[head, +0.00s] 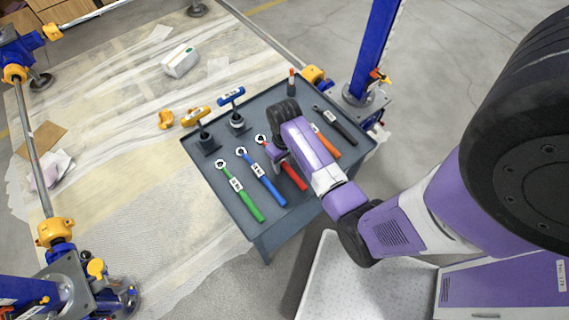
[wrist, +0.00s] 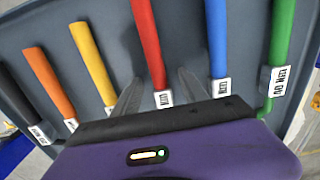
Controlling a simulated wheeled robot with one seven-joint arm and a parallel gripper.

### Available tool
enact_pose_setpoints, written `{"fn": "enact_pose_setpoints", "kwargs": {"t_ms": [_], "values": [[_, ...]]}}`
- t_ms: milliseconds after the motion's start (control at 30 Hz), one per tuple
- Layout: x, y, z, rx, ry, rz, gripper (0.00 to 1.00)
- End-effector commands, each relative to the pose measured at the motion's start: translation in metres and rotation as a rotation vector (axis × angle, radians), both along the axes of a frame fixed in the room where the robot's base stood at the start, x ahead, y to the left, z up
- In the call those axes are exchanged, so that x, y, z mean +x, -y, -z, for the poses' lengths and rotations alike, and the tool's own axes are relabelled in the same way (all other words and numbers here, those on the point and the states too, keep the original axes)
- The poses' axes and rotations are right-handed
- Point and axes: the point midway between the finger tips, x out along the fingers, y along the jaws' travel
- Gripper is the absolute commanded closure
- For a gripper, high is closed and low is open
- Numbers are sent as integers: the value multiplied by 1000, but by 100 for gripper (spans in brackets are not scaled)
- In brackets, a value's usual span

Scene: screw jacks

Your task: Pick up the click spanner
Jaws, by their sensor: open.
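Several ratchet-headed spanners with coloured handles lie in a row on a dark grey tray table (head: 222,190); I cannot tell which one is called the click spanner. The red spanner (head: 293,176) is the one at my gripper (head: 277,153). In the wrist view the red spanner (wrist: 148,45) runs between the two open fingers of my gripper (wrist: 160,82), with its white label low between them. I cannot tell whether the fingers touch it. A green spanner (head: 247,204) and a blue spanner (head: 266,184) lie to its left. An orange spanner (head: 326,142) and a black spanner (head: 341,126) lie to its right.
A yellow handle (wrist: 92,60) lies beside the red one in the wrist view, hidden by my arm in the head view.

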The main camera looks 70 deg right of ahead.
Motion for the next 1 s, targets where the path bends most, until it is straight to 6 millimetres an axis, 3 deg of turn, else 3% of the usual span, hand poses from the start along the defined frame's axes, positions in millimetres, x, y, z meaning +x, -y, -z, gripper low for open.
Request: {"fn": "enact_pose_setpoints", "kwargs": {"t_ms": [167, 433, 1000], "values": [[0, 0, 0, -1, 1, 0, 49], [0, 0, 0, -1, 1, 0, 100], [0, 0, 0, 0, 0, 0, 100]]}}
